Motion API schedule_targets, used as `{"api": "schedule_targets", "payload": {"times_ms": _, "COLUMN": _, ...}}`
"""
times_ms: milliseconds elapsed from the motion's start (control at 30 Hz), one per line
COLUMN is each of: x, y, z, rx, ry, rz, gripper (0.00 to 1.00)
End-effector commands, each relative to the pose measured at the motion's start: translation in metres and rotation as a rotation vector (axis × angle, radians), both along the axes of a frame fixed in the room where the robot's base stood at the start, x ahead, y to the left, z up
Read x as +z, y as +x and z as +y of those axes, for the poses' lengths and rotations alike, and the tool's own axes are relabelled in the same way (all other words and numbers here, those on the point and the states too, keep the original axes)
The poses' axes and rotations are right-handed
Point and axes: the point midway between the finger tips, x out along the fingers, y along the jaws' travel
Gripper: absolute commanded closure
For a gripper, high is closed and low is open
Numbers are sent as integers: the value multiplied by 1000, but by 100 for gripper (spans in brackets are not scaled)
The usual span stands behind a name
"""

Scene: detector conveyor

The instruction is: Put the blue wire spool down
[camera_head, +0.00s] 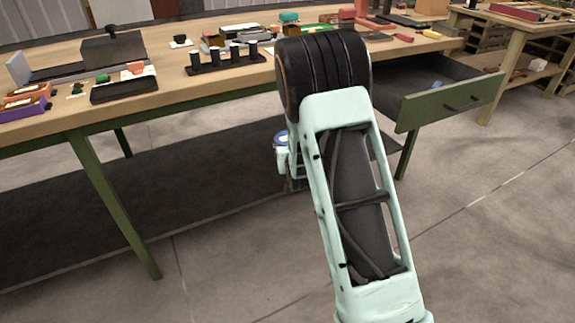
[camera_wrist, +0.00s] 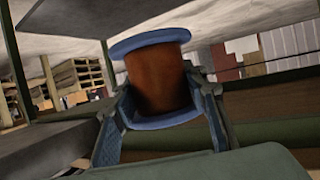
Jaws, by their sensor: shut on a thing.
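The blue wire spool (camera_wrist: 158,78) is held in my gripper (camera_wrist: 163,105). It has two blue flanges and a copper-brown winding between them. In the wrist view the spool stands slightly tilted, with one finger on each side of it. The fingers are closed against the spool near its lower flange.
A workbench (camera_head: 165,107) with a wooden top carries trays, tools and a black rack (camera_head: 225,64) of dark cylinders. An open drawer (camera_head: 450,105) with a green front juts out at the right. Small blue items (camera_head: 437,85) lie inside. A second bench (camera_head: 500,35) stands far right.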

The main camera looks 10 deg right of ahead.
Motion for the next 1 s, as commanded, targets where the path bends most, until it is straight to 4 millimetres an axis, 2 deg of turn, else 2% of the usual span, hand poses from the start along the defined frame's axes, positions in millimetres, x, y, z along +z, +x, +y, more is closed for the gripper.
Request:
{"api": "schedule_targets", "payload": {"times_ms": 33, "x": 22, "y": -6, "z": -1, "rx": 2, "ry": 1, "rz": -10, "gripper": 100}}
{"api": "schedule_targets", "payload": {"times_ms": 267, "x": 93, "y": -44, "z": -2, "rx": 15, "ry": 4, "rz": -10, "gripper": 100}}
{"api": "schedule_targets", "payload": {"times_ms": 433, "x": 164, "y": -80, "z": -3, "rx": 26, "ry": 6, "rz": -9, "gripper": 100}}
{"api": "schedule_targets", "payload": {"times_ms": 633, "x": 215, "y": -98, "z": -3, "rx": 34, "ry": 5, "rz": -4, "gripper": 100}}
{"api": "schedule_targets", "payload": {"times_ms": 1000, "x": 294, "y": -110, "z": -2, "rx": 37, "ry": 5, "rz": -4, "gripper": 100}}
